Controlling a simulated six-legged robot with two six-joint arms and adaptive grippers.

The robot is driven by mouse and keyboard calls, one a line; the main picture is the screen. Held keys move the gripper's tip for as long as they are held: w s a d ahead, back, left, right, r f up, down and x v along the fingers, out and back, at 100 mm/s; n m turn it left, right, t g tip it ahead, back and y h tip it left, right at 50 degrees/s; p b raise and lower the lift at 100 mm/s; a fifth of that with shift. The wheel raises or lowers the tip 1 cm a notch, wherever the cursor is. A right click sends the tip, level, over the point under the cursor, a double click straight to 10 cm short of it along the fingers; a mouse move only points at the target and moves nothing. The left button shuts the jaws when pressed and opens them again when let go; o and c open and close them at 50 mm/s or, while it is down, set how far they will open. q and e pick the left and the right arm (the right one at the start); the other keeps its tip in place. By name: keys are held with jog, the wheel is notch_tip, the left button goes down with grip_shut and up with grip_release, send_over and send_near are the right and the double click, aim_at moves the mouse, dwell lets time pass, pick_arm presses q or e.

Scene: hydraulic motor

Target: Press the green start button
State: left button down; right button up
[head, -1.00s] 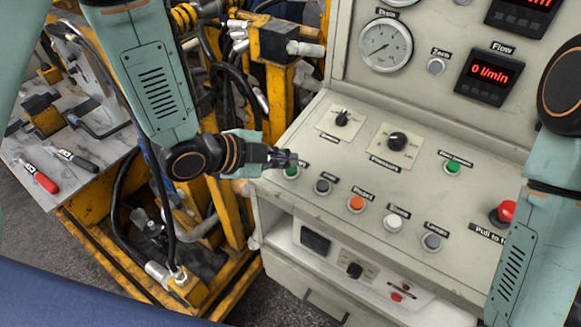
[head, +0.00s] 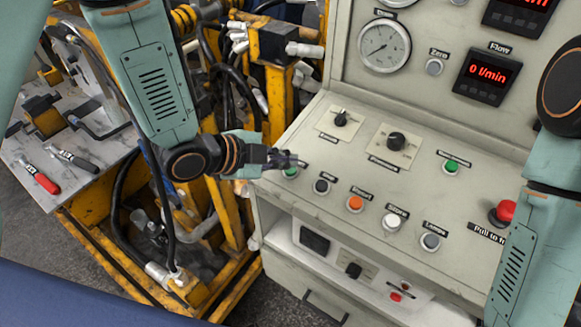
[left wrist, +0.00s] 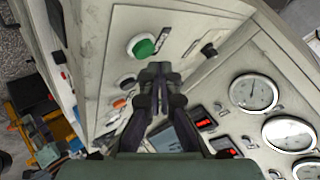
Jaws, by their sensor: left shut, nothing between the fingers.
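A green button (head: 290,173) sits at the left end of the front button row on the grey control panel; its label is partly hidden by my gripper. In the left wrist view the green button (left wrist: 145,46) shows large, with a white ring. A second green button (head: 451,167) is farther right on the panel. My left gripper (head: 296,161) is shut and empty, its tips just above and beside the left green button in the picture. In the left wrist view its fingertips (left wrist: 160,69) appear just below the button; contact cannot be told. My right gripper is out of view.
Next to the left green button are a dark button (head: 321,186), an orange button (head: 355,203), a white button (head: 391,220) and a grey button (head: 430,241). A red knob (head: 503,212) is at the right. Two rotary knobs stand behind. Yellow machinery (head: 210,215) with hoses is left.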

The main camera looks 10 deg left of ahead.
pick_arm(q)
jog(key=shift+w+f, duration=0.15)
jog(key=shift+f, duration=0.3)
jog(key=shift+f+b, duration=0.4)
jog(key=shift+b, duration=0.1)
dwell(0.5)
jog(key=shift+r, duration=0.15)
jog(key=shift+r+p, duration=0.7)
jog(key=shift+a+r+p, duration=0.1)
jog(key=shift+r+p, duration=0.7)
jog(key=shift+r, duration=0.1)
jog(key=r+p, duration=0.1)
jog(key=s+r+p, duration=0.1)
jog(key=r, duration=0.1)
jog(key=shift+a+r+p, duration=0.1)
jog(key=shift+p, duration=0.2)
